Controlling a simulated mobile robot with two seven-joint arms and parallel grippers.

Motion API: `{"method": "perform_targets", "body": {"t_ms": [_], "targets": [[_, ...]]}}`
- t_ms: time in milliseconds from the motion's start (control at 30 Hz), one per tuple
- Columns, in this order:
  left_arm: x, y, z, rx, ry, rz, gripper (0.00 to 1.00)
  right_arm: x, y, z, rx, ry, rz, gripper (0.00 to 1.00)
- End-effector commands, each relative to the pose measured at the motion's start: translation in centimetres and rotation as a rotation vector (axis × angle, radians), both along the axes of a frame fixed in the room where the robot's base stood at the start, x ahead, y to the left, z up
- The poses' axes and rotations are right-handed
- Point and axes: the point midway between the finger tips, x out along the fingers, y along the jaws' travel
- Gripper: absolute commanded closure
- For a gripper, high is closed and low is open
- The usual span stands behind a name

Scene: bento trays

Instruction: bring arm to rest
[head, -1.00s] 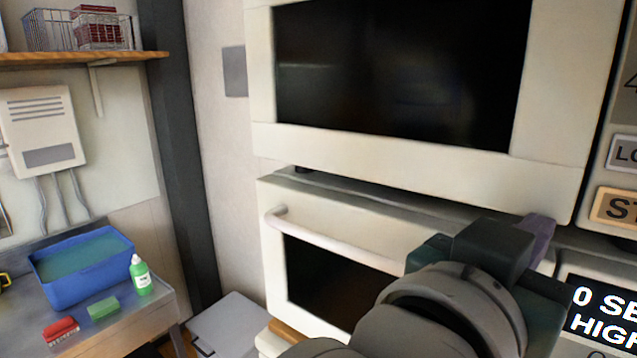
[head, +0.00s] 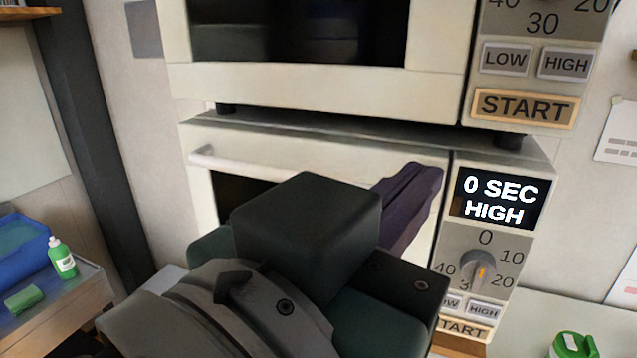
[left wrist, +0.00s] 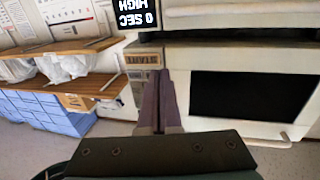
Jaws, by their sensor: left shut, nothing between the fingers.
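My left gripper (head: 432,172) is in front of the lower microwave (head: 300,133) in the head view. Its dark purple fingers are together with nothing between them. They also show shut in the left wrist view (left wrist: 163,75), pointing at the microwave front. My left arm covers the lower part of the microwave door. I cannot tell whether the fingertips touch the microwave. My right gripper is not in view.
An upper microwave (head: 320,87) is stacked on the lower one. The lower display (head: 494,200) reads 0 SEC HIGH. A blue tub (head: 22,262), a green bottle (head: 62,260) and a green sponge (head: 24,299) are on a metal table at left. A green object (head: 575,345) is at bottom right.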

Motion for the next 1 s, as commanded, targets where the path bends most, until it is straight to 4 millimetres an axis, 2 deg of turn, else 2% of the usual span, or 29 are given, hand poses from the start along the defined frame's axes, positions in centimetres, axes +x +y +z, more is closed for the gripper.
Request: {"method": "perform_targets", "body": {"t_ms": [133,267,367,467,500,600,700,833,1000], "targets": [[-1.1,0.6,-0.1,0.002,0.002,0.000,1.00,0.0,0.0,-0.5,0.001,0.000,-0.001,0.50],[-1.2,2.2,-0.8,0.052,0.087,0.030,1.00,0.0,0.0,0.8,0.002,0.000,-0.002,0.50],[-1.7,5.9,-2.9,0.155,0.270,0.094,1.00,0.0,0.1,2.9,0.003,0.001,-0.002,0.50],[-3.7,11.2,-5.6,0.281,0.517,0.185,1.00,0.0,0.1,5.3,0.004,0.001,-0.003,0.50],[-5.0,13.5,-6.5,0.327,0.618,0.225,1.00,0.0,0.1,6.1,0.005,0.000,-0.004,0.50],[-8.9,18.7,-8.0,0.430,0.850,0.319,1.00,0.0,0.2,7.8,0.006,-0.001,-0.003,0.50],[-12.3,22.3,-8.6,0.495,1.017,0.393,1.00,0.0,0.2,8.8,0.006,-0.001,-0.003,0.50],[-14.9,24.6,-8.7,0.540,1.132,0.445,1.00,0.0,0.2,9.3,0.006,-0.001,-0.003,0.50],[-15.5,25.1,-9.0,0.549,1.158,0.456,1.00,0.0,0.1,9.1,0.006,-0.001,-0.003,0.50]]}}
